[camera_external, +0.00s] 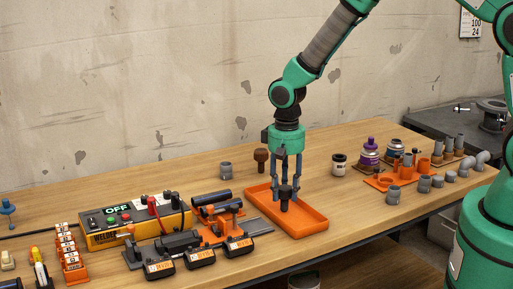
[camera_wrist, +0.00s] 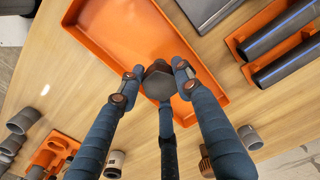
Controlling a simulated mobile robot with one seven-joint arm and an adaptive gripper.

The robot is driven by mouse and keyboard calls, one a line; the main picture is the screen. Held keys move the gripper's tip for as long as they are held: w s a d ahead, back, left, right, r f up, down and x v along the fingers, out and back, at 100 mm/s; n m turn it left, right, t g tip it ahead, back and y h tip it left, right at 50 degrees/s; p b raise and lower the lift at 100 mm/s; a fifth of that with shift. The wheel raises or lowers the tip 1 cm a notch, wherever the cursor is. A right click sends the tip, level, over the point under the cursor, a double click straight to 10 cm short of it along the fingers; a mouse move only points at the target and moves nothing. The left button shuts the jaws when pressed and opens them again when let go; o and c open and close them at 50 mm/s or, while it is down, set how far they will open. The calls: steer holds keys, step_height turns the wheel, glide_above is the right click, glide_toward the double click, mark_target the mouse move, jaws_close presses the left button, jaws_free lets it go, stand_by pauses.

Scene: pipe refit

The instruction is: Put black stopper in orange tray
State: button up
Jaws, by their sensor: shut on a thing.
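My gripper (camera_external: 287,182) points straight down over the orange tray (camera_external: 312,224) and is shut on the black stopper (camera_external: 286,194). In the wrist view the stopper's dark faceted head (camera_wrist: 158,82) sits between the fingertips of my gripper (camera_wrist: 158,78), in front of the tray floor (camera_wrist: 115,35). The stopper is upright and within the tray's outline in the external view. I cannot tell whether its lower end touches the tray floor. The tray looks otherwise empty.
Left of the tray stand an orange rack with dark pipes (camera_external: 211,197), a yellow control box (camera_external: 120,232) and black battery packs (camera_external: 200,257). Behind it are a grey fitting (camera_external: 225,171) and a brown knob (camera_external: 261,158). Jars and an orange fitting holder (camera_external: 385,183) stand right.

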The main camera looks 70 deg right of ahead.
mark_target(285, 187)
steer(key=shift+f, duration=0.1)
steer(key=o, duration=1.1)
steer(key=shift+c, duration=0.2)
step_height(285, 187, up, 12)
steer(key=p, duration=0.2)
steer(key=shift+p, duration=0.35)
